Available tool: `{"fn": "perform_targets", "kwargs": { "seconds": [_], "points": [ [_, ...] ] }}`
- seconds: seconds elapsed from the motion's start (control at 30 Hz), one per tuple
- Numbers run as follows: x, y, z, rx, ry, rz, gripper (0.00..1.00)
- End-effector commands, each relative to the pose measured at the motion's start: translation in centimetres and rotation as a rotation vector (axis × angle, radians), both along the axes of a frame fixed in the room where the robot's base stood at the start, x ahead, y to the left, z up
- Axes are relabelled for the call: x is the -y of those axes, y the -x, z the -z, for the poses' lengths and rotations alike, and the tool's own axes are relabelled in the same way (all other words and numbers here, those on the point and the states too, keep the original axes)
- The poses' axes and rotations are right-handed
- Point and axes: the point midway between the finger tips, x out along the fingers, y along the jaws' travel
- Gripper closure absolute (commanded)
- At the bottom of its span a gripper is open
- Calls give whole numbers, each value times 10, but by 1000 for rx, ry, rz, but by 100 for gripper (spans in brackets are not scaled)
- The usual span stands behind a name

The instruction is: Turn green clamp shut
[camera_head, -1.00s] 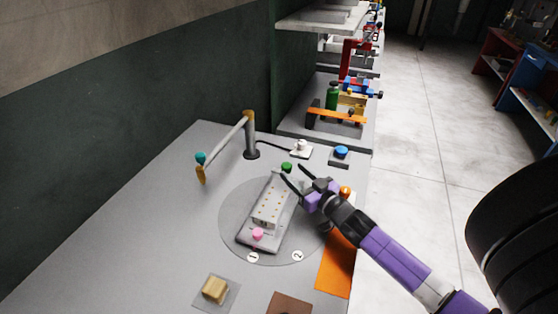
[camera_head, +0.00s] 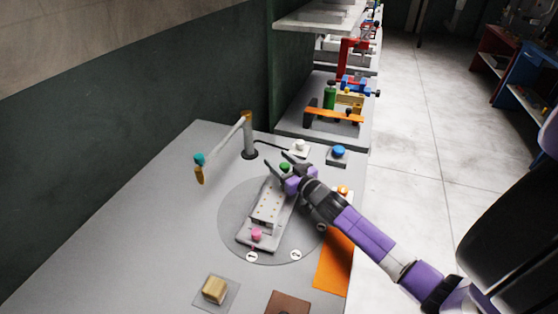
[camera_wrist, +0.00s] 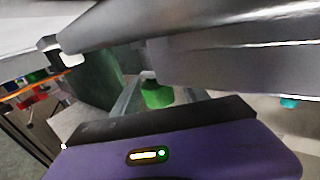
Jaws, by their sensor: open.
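The green clamp (camera_head: 285,167) is a small green knob at the far end of the grey fixture (camera_head: 268,212) on the round plate. It also shows in the wrist view (camera_wrist: 157,94), just beyond the gripper body. My gripper (camera_head: 279,162) is open, with its dark fingers on either side of the green clamp or very close to it. I cannot tell whether they touch it. A pink knob (camera_head: 256,234) sits at the near end of the fixture.
A blue button (camera_head: 339,151) and a white button (camera_head: 299,147) are at the back. A tan block (camera_head: 214,289) and an orange mat (camera_head: 334,265) lie nearer. The left of the table is clear.

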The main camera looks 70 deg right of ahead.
Motion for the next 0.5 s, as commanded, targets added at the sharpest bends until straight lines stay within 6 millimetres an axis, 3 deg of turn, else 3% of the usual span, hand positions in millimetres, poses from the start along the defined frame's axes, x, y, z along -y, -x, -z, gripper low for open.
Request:
{"fn": "perform_targets", "kwargs": {
  "seconds": [0.27, 0.5],
  "points": [
    [0, -1, 0, 0, 0, 0, 48],
    [0, -1, 0, 0, 0, 0, 91]
  ]
}}
